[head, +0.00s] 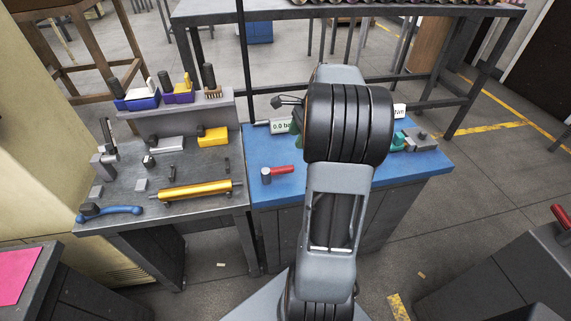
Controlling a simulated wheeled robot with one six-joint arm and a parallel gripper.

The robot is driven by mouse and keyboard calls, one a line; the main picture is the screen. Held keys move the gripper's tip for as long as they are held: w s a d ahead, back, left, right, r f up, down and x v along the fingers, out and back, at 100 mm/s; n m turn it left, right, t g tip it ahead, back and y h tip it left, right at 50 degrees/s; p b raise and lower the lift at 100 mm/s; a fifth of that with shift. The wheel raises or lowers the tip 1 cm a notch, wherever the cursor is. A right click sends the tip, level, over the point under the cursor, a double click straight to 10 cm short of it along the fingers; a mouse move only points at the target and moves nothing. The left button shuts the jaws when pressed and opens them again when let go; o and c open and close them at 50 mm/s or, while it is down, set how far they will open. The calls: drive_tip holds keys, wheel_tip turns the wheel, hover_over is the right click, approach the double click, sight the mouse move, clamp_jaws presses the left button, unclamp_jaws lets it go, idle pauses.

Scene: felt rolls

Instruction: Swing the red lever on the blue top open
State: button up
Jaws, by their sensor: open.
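The red lever (281,169) lies near the left front of the blue top (285,193). It points right, roughly level, from a short grey post (266,175) at its left end. My arm rises in front of the blue top and hides its middle. A small dark part that looks like my gripper (284,102) shows left of my arm's big black joint, over the back of the blue top. It is apart from the lever, up and behind it in the picture, and I see nothing held in it. Its fingertips are partly hidden.
A white display (281,126) stands behind the lever. Teal and grey parts (420,139) sit at the right end of the blue top. The grey bench (205,173) at left holds a yellow roller (195,191), blocks and brushes. The surface around the lever is clear.

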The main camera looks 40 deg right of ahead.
sight(285, 167)
drive_tip(key=shift+m, duration=0.6)
drive_tip(key=x, duration=0.9)
drive_tip(key=d+x, duration=0.1)
drive_tip(key=x, duration=0.3)
drive_tip(key=shift+w+f, duration=0.1)
drive_tip(key=shift+f, duration=0.35)
drive_tip(key=shift+c, duration=0.3)
clamp_jaws()
